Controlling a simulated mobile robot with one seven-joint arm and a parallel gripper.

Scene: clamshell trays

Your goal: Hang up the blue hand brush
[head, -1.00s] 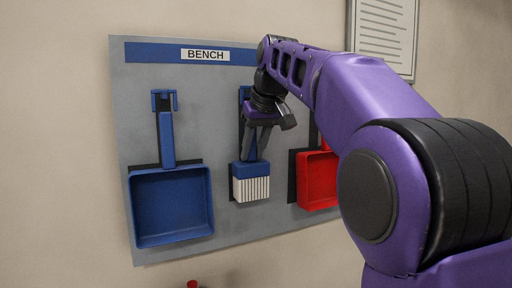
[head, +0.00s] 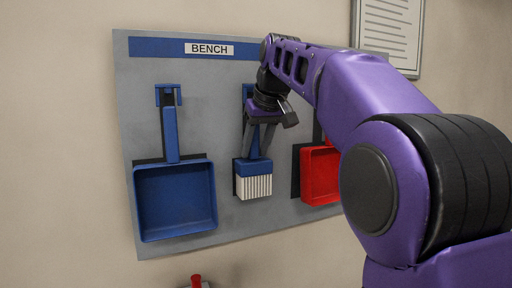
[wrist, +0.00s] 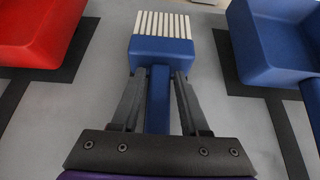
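The blue hand brush (head: 254,170) is upright against the grey board, with its handle up and white bristles down. It is over a dark outline, between the blue dustpan and the red dustpan. A blue holder (head: 247,91) shows above it, partly behind my arm, so how the handle's top sits there is hidden. My gripper (head: 257,154) is in front of the handle. In the wrist view the brush (wrist: 161,50) has its handle between my two fingers (wrist: 160,80), with narrow gaps on both sides. The gripper is open around the handle.
A blue dustpan (head: 175,200) hangs on a blue holder at left. A red dustpan (head: 320,175) is at right, partly behind my arm. The board (head: 230,225) has a BENCH label (head: 209,49). A framed notice (head: 388,35) is at upper right. A red-topped object (head: 196,281) shows at the bottom.

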